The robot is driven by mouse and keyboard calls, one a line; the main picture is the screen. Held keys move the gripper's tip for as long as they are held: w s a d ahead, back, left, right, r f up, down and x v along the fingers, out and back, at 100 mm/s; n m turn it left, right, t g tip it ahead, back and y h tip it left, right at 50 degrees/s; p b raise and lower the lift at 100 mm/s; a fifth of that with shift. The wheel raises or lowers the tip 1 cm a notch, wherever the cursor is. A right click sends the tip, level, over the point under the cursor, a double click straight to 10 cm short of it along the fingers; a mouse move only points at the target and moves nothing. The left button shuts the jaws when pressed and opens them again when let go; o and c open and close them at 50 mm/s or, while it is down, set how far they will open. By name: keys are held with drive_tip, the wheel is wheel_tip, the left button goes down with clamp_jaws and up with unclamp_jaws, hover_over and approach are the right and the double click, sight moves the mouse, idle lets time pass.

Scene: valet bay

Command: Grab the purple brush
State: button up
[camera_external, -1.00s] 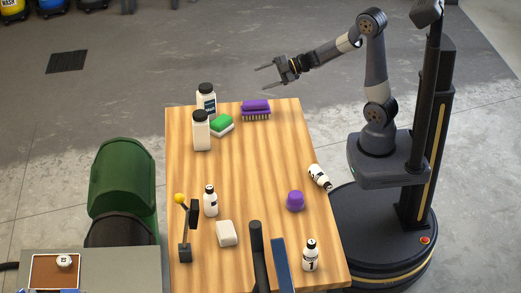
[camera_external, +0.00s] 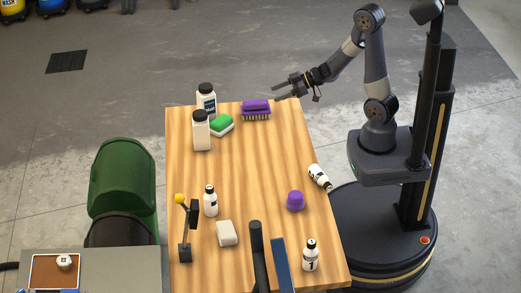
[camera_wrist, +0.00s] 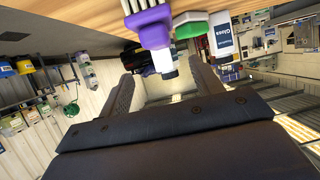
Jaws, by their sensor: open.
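Part of the brush is cut off or hidden there.
A green-and-white sponge (camera_external: 222,125) and two white bottles (camera_external: 201,131) (camera_external: 206,100) stand left of the brush. A purple rounded object (camera_external: 295,201) and a tipped bottle (camera_external: 319,177) are nearer the camera. The table's middle (camera_external: 255,155) is clear.

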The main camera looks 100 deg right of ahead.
sight(260, 101)
drive_tip(key=b+x, duration=0.1)
drive_tip(key=x, duration=0.4)
drive_tip(key=shift+w+f, duration=0.2)
drive_tip(key=x, duration=0.2)
drive_tip(key=b+x, duration=0.1)
drive_tip(key=x, duration=0.1)
drive_tip(key=shift+f+b, duration=0.3)
drive_tip(key=shift+f, duration=0.1)
drive_tip(key=shift+w+f, duration=0.1)
drive_tip(key=shift+w, duration=0.35)
drive_tip(key=shift+c, duration=0.5)
drive_tip(key=c, duration=1)
